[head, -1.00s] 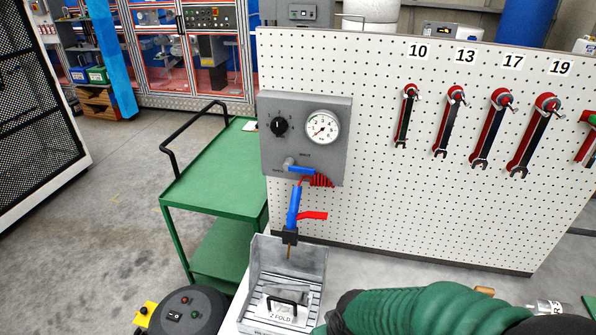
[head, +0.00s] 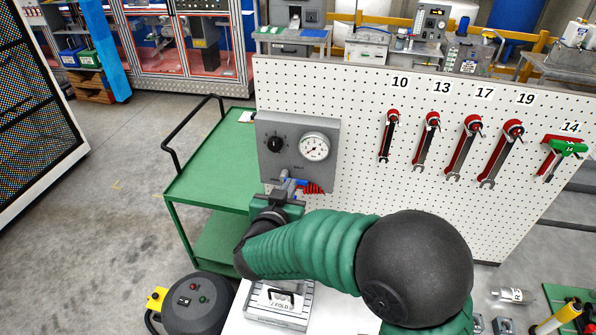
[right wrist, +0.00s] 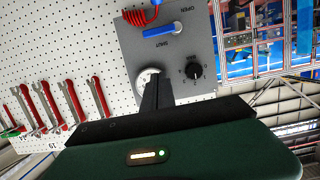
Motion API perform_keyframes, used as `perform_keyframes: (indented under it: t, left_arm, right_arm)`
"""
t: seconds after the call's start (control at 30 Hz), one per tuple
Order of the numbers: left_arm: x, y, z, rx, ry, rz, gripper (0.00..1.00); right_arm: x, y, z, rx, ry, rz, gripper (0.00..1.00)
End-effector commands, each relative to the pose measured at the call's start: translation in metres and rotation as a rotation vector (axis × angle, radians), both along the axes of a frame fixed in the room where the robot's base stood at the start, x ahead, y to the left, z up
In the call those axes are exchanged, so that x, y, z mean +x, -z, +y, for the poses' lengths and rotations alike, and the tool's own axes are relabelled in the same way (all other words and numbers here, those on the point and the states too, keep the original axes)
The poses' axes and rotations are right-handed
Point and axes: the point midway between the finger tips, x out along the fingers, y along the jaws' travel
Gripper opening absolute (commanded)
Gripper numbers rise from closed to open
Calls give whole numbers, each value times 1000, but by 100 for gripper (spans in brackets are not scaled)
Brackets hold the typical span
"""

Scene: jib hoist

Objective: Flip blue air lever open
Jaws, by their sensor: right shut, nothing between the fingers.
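The blue air lever (right wrist: 163,31) is on the grey panel (right wrist: 120,40), beside the SHUT label in the right wrist view, with the OPEN label farther off. That view is upside down, and the lever lies crosswise. In the head view the lever (head: 300,182) shows only in part behind my right gripper (head: 284,187). My right gripper, also in the right wrist view (right wrist: 150,74), is shut and empty, its fingers in front of the gauge in that view. My left gripper is not in view.
The gauge (head: 314,147) and black knob (head: 276,144) sit above the lever. A coiled red hose (head: 314,188) is right beside it. Wrenches (head: 465,148) hang on the pegboard (head: 360,90). A green cart (head: 215,165) stands left, and a metal tray (head: 262,312) below.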

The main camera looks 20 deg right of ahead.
Motion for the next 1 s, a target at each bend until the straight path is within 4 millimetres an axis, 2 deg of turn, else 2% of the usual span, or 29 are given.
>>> perform_keyframes:
  t: [0.23, 0.37, 0.77, 0.8, 1.0]
  left_arm:
    - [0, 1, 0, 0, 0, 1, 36]
    - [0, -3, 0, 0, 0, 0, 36]
    - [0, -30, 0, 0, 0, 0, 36]
    - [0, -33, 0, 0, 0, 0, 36]
    - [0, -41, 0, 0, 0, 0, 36]
  right_arm:
    - [1, 2, -1, 0, -1, 0, 0]
    - [8, 3, -7, 1, 1, 2, 0]
    - [75, 21, -52, 1, 1, 2, 0]
    - [81, 24, -57, 2, 1, 2, 0]
    - [80, 56, -55, 0, -3, 2, 0]
